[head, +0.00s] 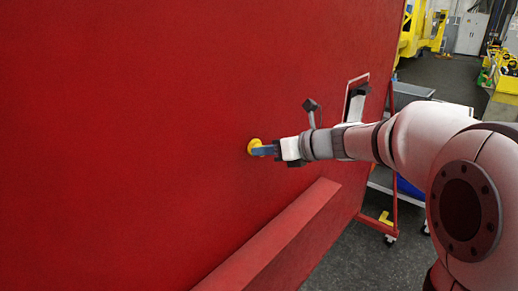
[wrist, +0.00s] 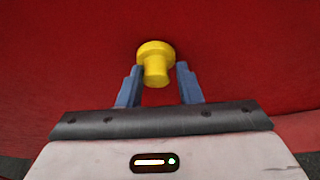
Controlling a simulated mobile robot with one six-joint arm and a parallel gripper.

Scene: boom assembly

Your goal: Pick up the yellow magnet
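The yellow magnet (head: 253,147) sits on the large red panel (head: 120,130), its stem pointing out towards my gripper. In the wrist view the magnet (wrist: 156,62) shows as a wide yellow disc with a narrower stem. My gripper (wrist: 157,80) is open, with its two blue fingers on either side of the stem and a visible gap on each side. In the head view my gripper (head: 264,150) reaches the magnet from the right, and its near finger hides part of it.
A red ledge (head: 275,235) sticks out from the panel below my gripper. A wheeled red-framed cart (head: 385,215) stands beyond the panel's right edge. Grey floor (head: 340,262) shows at lower right. Yellow machinery (head: 420,30) stands far back at upper right.

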